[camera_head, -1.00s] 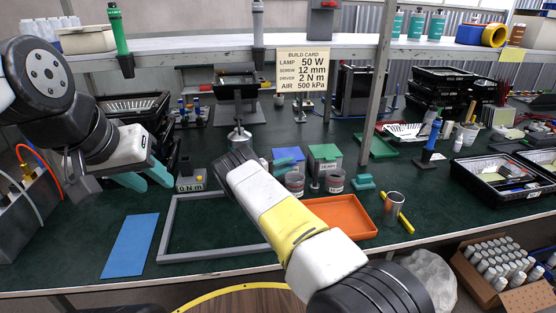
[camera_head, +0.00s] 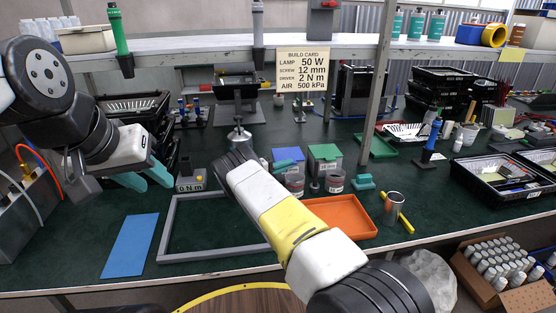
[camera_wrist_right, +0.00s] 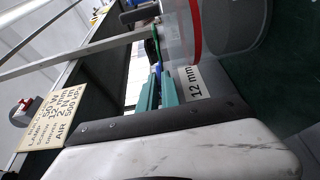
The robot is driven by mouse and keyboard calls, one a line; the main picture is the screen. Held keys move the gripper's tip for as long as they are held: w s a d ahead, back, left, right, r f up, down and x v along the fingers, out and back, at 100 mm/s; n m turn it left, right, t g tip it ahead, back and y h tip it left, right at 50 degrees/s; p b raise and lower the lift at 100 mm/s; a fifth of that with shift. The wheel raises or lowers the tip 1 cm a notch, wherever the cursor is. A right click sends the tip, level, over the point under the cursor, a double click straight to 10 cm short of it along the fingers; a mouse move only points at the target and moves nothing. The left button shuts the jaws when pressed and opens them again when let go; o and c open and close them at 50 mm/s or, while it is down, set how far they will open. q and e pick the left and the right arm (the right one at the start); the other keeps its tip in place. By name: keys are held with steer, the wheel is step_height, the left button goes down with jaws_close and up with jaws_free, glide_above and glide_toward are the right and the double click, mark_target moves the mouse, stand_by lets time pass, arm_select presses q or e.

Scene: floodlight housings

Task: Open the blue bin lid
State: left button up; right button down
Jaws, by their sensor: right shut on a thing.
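The blue bin lid (camera_head: 287,154) lies on a small bin in the middle of the bench, left of a bin with a green lid (camera_head: 324,152). My right gripper (camera_head: 284,165) is at the front of the blue lid, its wrist partly hiding the bin below. In the right wrist view, its teal fingers (camera_wrist_right: 158,90) are close together with a bit of blue between their tips, beside a "12 mm" label (camera_wrist_right: 193,82). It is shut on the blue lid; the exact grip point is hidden. My left gripper (camera_head: 146,180) is open and empty at the left.
An orange tray (camera_head: 345,217), a metal cup (camera_head: 394,204) and a grey frame (camera_head: 178,225) lie nearer the front. A shelf post (camera_head: 377,85) rises behind at right. A blue mat (camera_head: 130,245) lies at left.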

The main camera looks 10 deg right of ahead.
stand_by(0.8)
steer(key=shift+w+r+n+g+y, duration=0.25)
steer(key=shift+w+r+n, duration=0.4)
steer(key=shift+r, duration=0.75)
steer(key=shift+w+r+n+g+y, duration=0.2)
steer(key=shift+w+r+n+y, duration=0.15)
steer(key=shift+r+n, duration=0.8)
steer(key=shift+w+r+n+g+y, duration=0.25)
steer(key=shift+w+r+n, duration=0.3)
steer(key=shift+r, duration=1.05)
steer(key=c, duration=1.6)
jaws_free()
steer(key=shift+s, duration=0.1)
steer(key=shift+o, duration=0.2)
steer(key=shift+f, duration=0.1)
steer(key=shift+a, duration=0.15)
